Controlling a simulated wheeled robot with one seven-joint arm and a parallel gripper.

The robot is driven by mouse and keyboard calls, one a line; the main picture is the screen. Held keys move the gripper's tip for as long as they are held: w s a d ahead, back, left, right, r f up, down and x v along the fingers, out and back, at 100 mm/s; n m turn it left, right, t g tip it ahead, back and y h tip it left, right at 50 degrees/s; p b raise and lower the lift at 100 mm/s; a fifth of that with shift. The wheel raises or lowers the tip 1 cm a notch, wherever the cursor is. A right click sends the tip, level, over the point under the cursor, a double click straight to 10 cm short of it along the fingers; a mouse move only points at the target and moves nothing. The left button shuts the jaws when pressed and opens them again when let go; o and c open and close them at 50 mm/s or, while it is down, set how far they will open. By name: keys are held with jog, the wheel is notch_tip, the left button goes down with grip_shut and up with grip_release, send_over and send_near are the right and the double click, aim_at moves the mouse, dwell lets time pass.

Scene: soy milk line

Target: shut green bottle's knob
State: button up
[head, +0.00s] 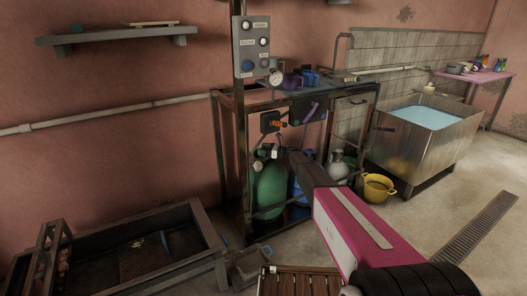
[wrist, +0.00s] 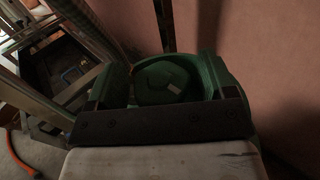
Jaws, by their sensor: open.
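The green bottle (head: 271,189) stands upright under the metal frame in the head view. Its top and knob (head: 264,153) are small and dark there. My gripper (head: 287,158) reaches in from the right beside the bottle's top. In the wrist view my gripper (wrist: 162,80) is open, with one finger on each side of a round green knob (wrist: 160,84) that has a small pale mark. I cannot tell whether the fingers touch it. The knob's lower part is hidden behind my gripper's dark bar.
A blue bottle (head: 307,183) and a grey bottle (head: 338,165) stand to the right under the frame (head: 219,150). A yellow bucket (head: 376,189) is on the floor. A metal basin (head: 425,150) stands farther right. The pink wall is close behind the green bottle.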

jog(key=c, duration=0.8)
jog(key=shift+s+m+t, duration=0.1)
jog(key=shift+m+t, duration=0.2)
jog(key=shift+t, duration=0.2)
jog(key=shift+s+m+t+h, duration=0.1)
jog(key=shift+m+t+h, duration=0.2)
jog(key=shift+m+t, duration=0.45)
jog(key=m+t+h, duration=0.1)
jog(key=m+t, duration=0.1)
jog(key=t, duration=0.1)
jog(key=shift+t+h, duration=0.35)
jog(key=shift+h, duration=0.05)
jog(key=m+t+h, duration=0.5)
jog(key=t+h, duration=0.1)
jog(key=shift+m, duration=0.35)
jog(key=shift+m+t+h, duration=0.4)
jog(key=shift+m+h, duration=0.2)
jog(key=shift+h, duration=0.3)
jog(key=o, duration=0.8)
